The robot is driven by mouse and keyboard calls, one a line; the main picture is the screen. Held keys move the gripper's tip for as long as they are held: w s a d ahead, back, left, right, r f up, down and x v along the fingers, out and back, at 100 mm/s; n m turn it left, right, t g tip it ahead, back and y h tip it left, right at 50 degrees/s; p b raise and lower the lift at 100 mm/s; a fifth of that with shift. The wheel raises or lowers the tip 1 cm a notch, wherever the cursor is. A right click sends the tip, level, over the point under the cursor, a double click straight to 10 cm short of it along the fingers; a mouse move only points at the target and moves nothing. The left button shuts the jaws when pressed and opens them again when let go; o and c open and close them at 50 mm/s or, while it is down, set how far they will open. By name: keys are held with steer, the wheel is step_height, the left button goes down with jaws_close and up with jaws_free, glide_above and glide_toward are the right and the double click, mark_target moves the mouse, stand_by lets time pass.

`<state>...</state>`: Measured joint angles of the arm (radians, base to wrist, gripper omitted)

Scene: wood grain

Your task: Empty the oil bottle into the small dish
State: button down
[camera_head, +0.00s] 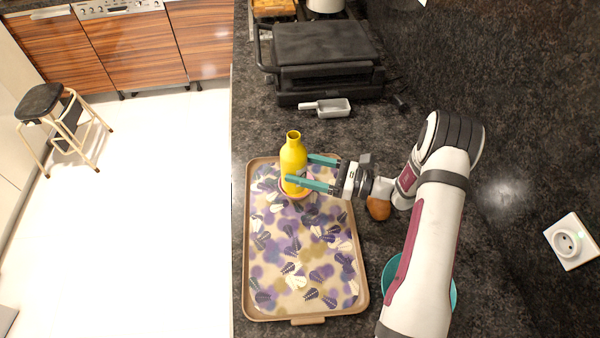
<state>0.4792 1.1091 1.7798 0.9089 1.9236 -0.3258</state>
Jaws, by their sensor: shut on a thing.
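The yellow oil bottle (292,158) stands upright near the far end of a patterned tray, its open neck facing up. My gripper (298,169) has teal fingers and is shut on the bottle's body from the right. A small round dish-like thing with a reddish rim (297,197) shows at the bottle's base; whether the bottle stands in it or in front of it I cannot tell.
The tray (248,215) has a tan rim, and its near part is clear. A black contact grill (320,50) stands at the back. A brown-orange round object (378,208) lies below my wrist. A teal bowl (391,285) is partly hidden by my arm. A wall is at the right.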

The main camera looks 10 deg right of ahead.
mark_target(301, 147)
steer(key=shift+w+d+n, duration=0.1)
steer(key=shift+w+n, duration=0.05)
steer(key=shift+n, duration=0.15)
steer(key=shift+r, duration=1.95)
steer(key=shift+r, duration=0.1)
steer(key=shift+r, duration=1.45)
step_height(301, 147, down, 4)
steer(key=shift+f, duration=0.1)
